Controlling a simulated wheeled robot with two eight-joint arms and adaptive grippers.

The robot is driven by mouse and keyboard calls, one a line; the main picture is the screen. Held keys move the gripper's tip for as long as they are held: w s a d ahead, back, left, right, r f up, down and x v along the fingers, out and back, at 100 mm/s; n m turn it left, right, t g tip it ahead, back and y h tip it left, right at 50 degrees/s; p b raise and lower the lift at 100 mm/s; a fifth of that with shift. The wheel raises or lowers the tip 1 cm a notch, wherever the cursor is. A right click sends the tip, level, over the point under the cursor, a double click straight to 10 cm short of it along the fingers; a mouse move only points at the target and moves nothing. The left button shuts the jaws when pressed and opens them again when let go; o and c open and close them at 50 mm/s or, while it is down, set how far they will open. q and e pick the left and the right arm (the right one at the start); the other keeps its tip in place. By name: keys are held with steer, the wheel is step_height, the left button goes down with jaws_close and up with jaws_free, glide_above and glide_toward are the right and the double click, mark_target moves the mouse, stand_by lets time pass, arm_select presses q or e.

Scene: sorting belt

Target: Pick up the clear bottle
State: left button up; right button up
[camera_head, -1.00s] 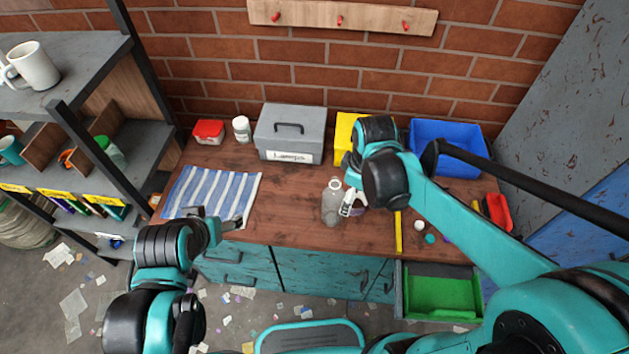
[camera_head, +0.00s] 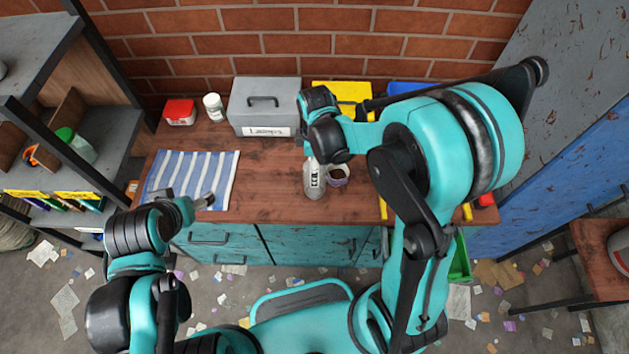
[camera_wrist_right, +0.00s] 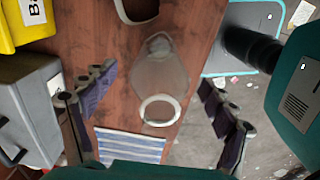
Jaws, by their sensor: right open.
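The clear bottle (camera_head: 313,190) stands on the wooden workbench, near its front edge; part of it is hidden by my right gripper (camera_head: 314,168). In the right wrist view the bottle (camera_wrist_right: 160,72) shows with its pale neck ring towards me, between the two fingers of the right gripper (camera_wrist_right: 158,98). The fingers are open, with a gap on both sides of the bottle, and I see no contact. My left gripper (camera_head: 188,200) is open and empty, at the bench's front edge by the striped cloth.
A grey box (camera_head: 264,118), a white jar (camera_head: 213,107), a red container (camera_head: 180,112) and a yellow bin (camera_head: 340,92) line the back. A striped cloth (camera_head: 190,178) lies left.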

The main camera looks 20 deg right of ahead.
steer(key=c, duration=1)
steer(key=shift+r, duration=0.15)
